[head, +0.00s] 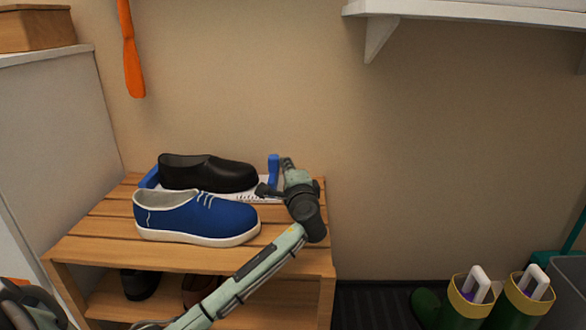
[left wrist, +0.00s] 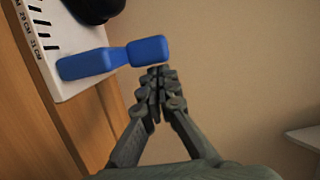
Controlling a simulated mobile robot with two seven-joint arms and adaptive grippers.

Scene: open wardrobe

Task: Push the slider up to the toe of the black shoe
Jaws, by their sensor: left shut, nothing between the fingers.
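The black shoe (head: 207,173) lies on a white measuring board (head: 247,198) on the wooden rack, toe to the right. The blue slider (head: 273,168) stands on the board's right part, beyond the toe, with a gap between. In the left wrist view the slider (left wrist: 148,50) shows its upright tab and flat base, with part of the shoe (left wrist: 95,8) above it and printed marks on the board (left wrist: 50,60). My left gripper (head: 287,163) is shut and empty just right of the slider; its fingertips (left wrist: 157,78) are close to the tab, contact unclear. My right gripper is not in view.
A blue shoe (head: 195,218) with a white sole stands in front of the board on the slatted rack (head: 100,228). A blue heel stop (head: 149,178) is at the board's left end. An orange shoehorn (head: 131,60) hangs above. Green boots (head: 470,298) stand at right.

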